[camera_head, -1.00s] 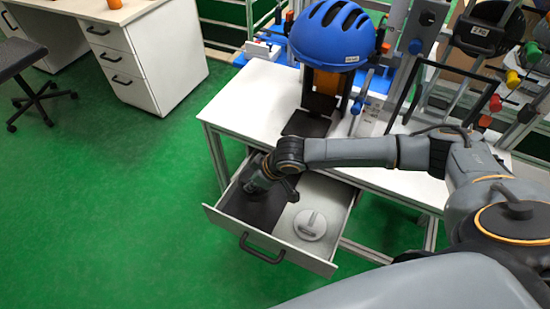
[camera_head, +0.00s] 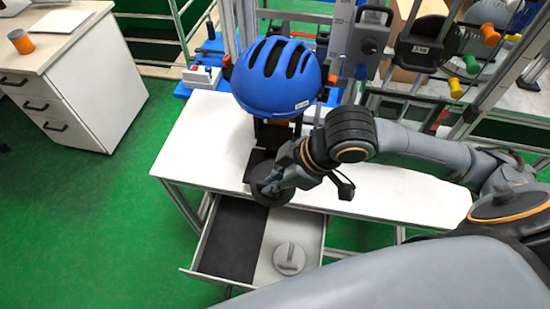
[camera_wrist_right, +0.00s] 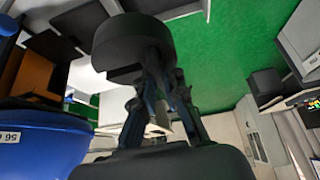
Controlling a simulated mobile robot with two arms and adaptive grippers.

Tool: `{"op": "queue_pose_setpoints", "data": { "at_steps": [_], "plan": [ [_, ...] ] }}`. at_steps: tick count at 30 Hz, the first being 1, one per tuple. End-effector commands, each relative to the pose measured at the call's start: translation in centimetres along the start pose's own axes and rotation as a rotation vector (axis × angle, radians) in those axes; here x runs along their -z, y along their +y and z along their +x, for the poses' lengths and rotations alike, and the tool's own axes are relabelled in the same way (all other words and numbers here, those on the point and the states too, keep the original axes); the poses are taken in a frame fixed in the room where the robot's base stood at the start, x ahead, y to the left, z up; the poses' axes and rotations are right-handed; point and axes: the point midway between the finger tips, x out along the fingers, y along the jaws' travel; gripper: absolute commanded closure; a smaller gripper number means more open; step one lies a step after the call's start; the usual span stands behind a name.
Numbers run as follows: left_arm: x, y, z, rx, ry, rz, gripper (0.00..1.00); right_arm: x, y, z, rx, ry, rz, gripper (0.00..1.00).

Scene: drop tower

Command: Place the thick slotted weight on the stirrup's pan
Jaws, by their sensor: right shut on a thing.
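My right gripper (camera_head: 279,184) is shut on a thick dark round weight (camera_head: 268,193). It holds the weight above the table's front edge, just in front of the dark plate under the blue helmet. I cannot tell whether that plate is the pan. My left gripper is not in view.
The open drawer (camera_head: 207,277) below the table has a bare dark mat (camera_head: 232,240) and a lighter grey slotted disc (camera_head: 289,258). The blue helmet (camera_head: 276,76) hangs close behind my gripper. The white tabletop (camera_head: 205,145) is clear on the left.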

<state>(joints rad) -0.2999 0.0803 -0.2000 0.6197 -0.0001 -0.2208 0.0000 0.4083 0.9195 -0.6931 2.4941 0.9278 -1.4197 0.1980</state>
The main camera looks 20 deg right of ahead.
Motion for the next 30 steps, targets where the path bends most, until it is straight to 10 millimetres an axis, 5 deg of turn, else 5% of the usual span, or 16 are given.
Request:
{"op": "queue_pose_setpoints", "data": {
  "at_steps": [16,30],
  "plan": [
    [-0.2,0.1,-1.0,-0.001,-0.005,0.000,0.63,1.2,8.4,4.5,-0.006,0.013,-0.002,1.00],
    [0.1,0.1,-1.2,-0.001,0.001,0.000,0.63,0.0,12.3,9.9,-0.005,0.016,-0.006,1.00]
  ]
}}
